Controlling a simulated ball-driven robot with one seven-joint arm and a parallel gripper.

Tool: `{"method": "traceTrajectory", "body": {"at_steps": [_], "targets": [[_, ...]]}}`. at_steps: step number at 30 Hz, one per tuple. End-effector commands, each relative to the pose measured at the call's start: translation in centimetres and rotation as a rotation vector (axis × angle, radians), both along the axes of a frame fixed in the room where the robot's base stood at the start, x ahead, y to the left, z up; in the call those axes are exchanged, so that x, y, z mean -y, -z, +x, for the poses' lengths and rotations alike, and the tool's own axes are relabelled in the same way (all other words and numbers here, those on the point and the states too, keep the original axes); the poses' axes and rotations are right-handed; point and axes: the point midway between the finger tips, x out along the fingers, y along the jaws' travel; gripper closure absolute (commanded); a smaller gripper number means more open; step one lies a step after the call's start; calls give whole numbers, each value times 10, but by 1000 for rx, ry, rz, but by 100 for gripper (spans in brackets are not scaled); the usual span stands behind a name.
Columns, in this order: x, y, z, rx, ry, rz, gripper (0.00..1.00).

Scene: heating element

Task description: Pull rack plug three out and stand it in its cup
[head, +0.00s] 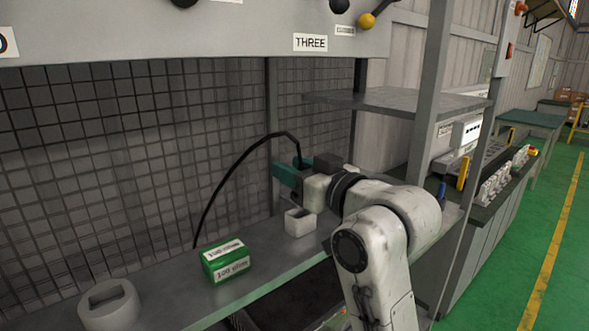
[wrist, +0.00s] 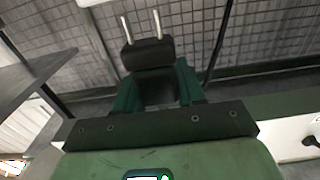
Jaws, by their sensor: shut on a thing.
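My gripper (head: 290,172), with teal fingers, is held above the shelf in the head view, in front of the grid wall. In the wrist view my gripper (wrist: 154,82) is shut on a black plug (wrist: 148,54) with two bare metal pins pointing away from the palm. In the head view the plug is mostly hidden by the fingers; a black cable arches from there down to the left. A pale square cup (head: 299,223) stands on the shelf below my gripper. A grey round cup (head: 110,306) with a slot stands at the near left. The label THREE (head: 310,42) is on the panel above.
A small upper shelf (head: 405,102) and an upright post (head: 430,110) stand close to my arm on the right. The shelf left of the green box is mostly clear.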

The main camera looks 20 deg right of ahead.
Motion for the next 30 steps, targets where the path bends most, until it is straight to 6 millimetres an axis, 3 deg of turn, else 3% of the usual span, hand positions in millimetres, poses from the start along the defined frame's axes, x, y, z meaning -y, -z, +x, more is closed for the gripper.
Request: {"method": "traceTrajectory", "body": {"at_steps": [30], "targets": [[0,24,0,1,0,0,92]]}}
